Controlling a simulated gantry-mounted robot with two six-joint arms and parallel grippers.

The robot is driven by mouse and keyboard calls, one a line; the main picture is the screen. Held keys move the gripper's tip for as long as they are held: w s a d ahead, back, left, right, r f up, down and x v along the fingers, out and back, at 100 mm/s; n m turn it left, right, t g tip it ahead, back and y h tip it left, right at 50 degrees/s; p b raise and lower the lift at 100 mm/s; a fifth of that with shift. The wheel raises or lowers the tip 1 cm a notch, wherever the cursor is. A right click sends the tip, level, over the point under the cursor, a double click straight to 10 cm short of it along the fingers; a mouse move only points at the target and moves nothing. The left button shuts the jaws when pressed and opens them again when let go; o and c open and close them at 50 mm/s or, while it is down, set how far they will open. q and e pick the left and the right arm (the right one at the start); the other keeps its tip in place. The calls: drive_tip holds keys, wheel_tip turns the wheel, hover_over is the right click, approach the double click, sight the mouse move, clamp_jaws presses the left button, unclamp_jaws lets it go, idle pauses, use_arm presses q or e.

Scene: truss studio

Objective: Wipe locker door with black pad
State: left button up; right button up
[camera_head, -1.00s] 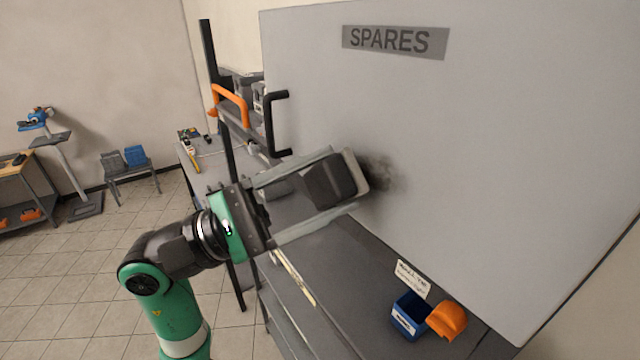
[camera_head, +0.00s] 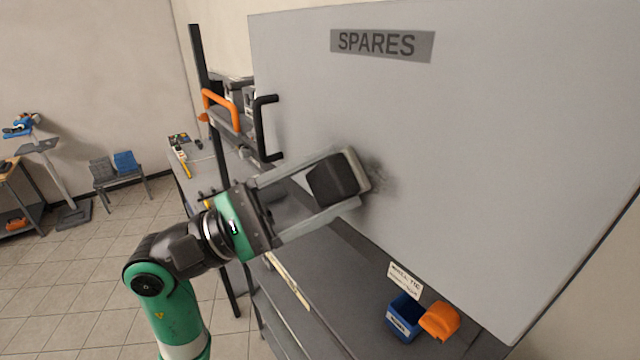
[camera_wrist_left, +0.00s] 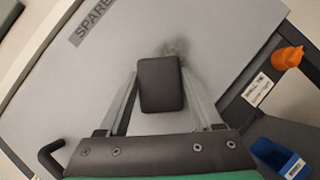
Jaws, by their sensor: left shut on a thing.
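The locker door (camera_head: 480,150) is a large grey panel with a SPARES label and a black handle (camera_head: 266,128) at its left edge. A dark smudge (camera_head: 380,178) marks the door. My left gripper (camera_head: 340,180) is shut on the black pad (camera_head: 332,179) and holds it at the door, just left of the smudge. In the left wrist view the pad (camera_wrist_left: 160,84) sits between the fingers, with the smudge (camera_wrist_left: 174,47) showing past its far edge. The pad's face toward the door is hidden, so I cannot tell whether it touches. My right gripper is not in view.
A dark bench surface (camera_head: 345,275) lies below the door, with a blue bin (camera_head: 404,318) and an orange object (camera_head: 440,320) at the right. An orange handle (camera_head: 221,108) and a dark upright post stand left of the door. The tiled floor is open at left.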

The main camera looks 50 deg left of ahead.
sight(339, 199)
use_arm(q)
drive_tip(key=d+p, duration=0.1)
drive_tip(key=d, duration=0.2)
drive_tip(key=shift+s+d+r+p, duration=0.1)
drive_tip(key=shift+s+d+p, duration=0.05)
drive_tip(key=shift+p, duration=0.2)
drive_tip(key=shift+d, duration=0.35)
drive_tip(key=shift+d+p, duration=0.85)
drive_tip(key=shift+d, duration=1.15)
drive_tip(key=shift+s+p, duration=0.1)
drive_tip(key=shift+p, duration=0.35)
drive_tip(key=shift+a, duration=0.2)
drive_tip(key=shift+w+a+f+b, duration=0.1)
drive_tip(key=shift+w+a+b, duration=0.1)
drive_tip(key=shift+a, duration=0.8)
drive_tip(key=shift+w+a+f+b, duration=0.1)
drive_tip(key=shift+a+b, duration=0.1)
drive_tip(key=shift+a, duration=0.75)
